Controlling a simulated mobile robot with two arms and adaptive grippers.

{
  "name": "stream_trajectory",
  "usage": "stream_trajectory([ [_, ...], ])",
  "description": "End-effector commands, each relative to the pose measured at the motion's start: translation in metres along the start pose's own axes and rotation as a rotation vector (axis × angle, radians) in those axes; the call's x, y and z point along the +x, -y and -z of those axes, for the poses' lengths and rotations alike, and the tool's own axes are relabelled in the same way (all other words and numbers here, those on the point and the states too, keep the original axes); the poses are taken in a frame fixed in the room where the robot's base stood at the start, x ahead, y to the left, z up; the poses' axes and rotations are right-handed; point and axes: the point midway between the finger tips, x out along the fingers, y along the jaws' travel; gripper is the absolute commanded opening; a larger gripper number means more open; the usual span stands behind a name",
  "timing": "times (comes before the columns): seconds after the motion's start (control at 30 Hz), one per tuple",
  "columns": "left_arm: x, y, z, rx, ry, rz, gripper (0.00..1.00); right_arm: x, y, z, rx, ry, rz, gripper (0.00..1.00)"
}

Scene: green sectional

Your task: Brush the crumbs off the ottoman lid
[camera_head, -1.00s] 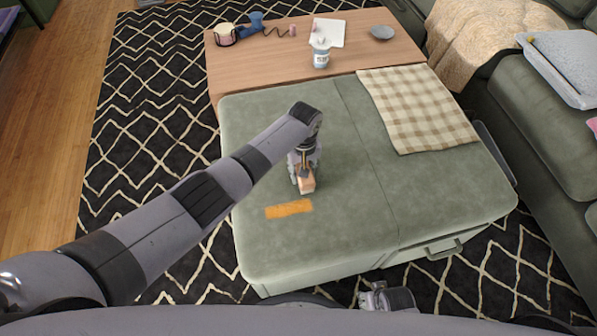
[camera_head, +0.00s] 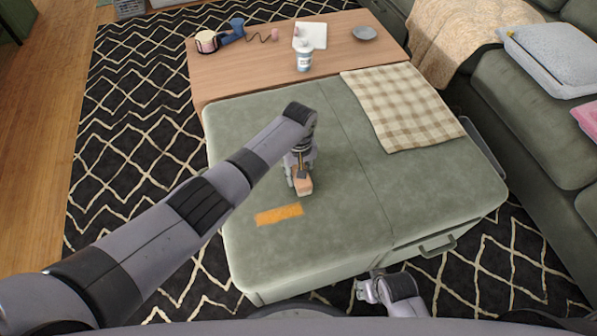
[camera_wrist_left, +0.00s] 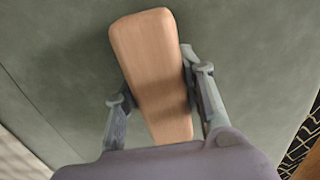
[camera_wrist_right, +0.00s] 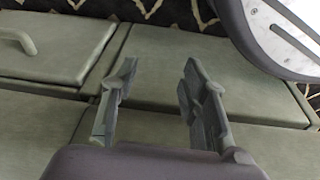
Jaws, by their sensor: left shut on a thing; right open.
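The green ottoman lid (camera_head: 335,225) fills the middle of the head view. A flat orange patch (camera_head: 279,215), probably the crumbs, lies on its left half near the front. My left gripper (camera_head: 301,178) is shut on a wooden block-like brush (camera_head: 304,187), just behind and right of the patch. In the left wrist view the brush (camera_wrist_left: 152,65) sits between the fingers, over green fabric; its underside is hidden, and I cannot tell whether it touches the lid. My right gripper (camera_head: 368,289) is open and empty at the ottoman's front; it also shows in the right wrist view (camera_wrist_right: 158,75).
A checked cloth (camera_head: 403,108) covers the lid's back right. Behind is a wooden table (camera_head: 255,72) with a white bottle (camera_head: 303,59), a mug (camera_head: 206,41) and a grey dish (camera_head: 364,32). A green sofa (camera_head: 510,110) stands right. A handle (camera_head: 437,247) juts from the ottoman's front.

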Motion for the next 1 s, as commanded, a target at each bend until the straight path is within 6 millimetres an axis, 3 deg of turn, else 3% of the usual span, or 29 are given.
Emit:
stream_trajectory([
  [1.0, 0.000, 0.002, -0.026, 0.000, 0.006, 0.003, 0.14, 0.066, 0.005, -0.076, -0.012, 0.057, 0.007, 0.41],
])
